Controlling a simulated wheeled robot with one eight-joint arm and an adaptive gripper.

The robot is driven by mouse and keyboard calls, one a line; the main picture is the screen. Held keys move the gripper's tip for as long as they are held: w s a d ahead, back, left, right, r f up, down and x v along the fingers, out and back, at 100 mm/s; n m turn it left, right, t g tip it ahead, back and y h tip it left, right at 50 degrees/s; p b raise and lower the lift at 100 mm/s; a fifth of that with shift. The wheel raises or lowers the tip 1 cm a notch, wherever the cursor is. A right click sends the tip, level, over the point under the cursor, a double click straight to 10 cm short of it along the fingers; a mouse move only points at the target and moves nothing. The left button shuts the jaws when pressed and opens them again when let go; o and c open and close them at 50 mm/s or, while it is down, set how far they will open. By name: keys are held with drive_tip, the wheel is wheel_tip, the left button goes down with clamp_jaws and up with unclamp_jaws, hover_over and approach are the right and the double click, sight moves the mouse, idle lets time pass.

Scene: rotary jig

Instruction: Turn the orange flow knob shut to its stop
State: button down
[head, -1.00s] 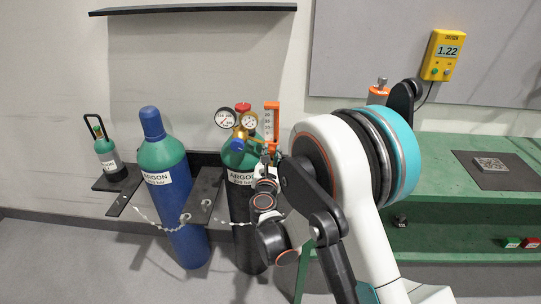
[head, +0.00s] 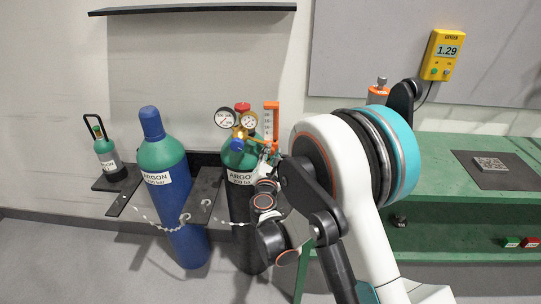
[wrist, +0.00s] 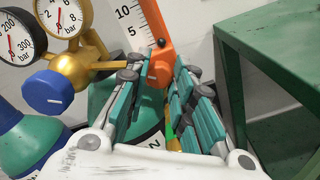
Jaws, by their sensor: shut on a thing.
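The orange flow knob (wrist: 153,76), with a small white mark, sits between my gripper's fingertips (wrist: 160,72) in the wrist view. It is at the lower end of the orange flow tube with a white scale (wrist: 130,22). My gripper is shut on the knob, its teal-padded fingers on either side; the exact contact is partly hidden. In the head view the flow tube (head: 271,118) stands beside the brass regulator (head: 240,132), and my gripper (head: 268,152) is just below it, where the knob itself is hard to make out.
A blue knob (wrist: 48,92) and two round gauges (wrist: 64,14) are close at the left. A blue argon cylinder (head: 172,205) stands left of the regulator's cylinder. A green bench (head: 440,190) is at the right. A yellow meter (head: 441,55) on the wall reads 1.29.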

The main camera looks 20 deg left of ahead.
drive_tip(key=c, duration=1.4)
unclamp_jaws()
drive_tip(key=shift+o, duration=0.2)
drive_tip(key=v, duration=0.7)
drive_tip(key=shift+s, duration=0.25)
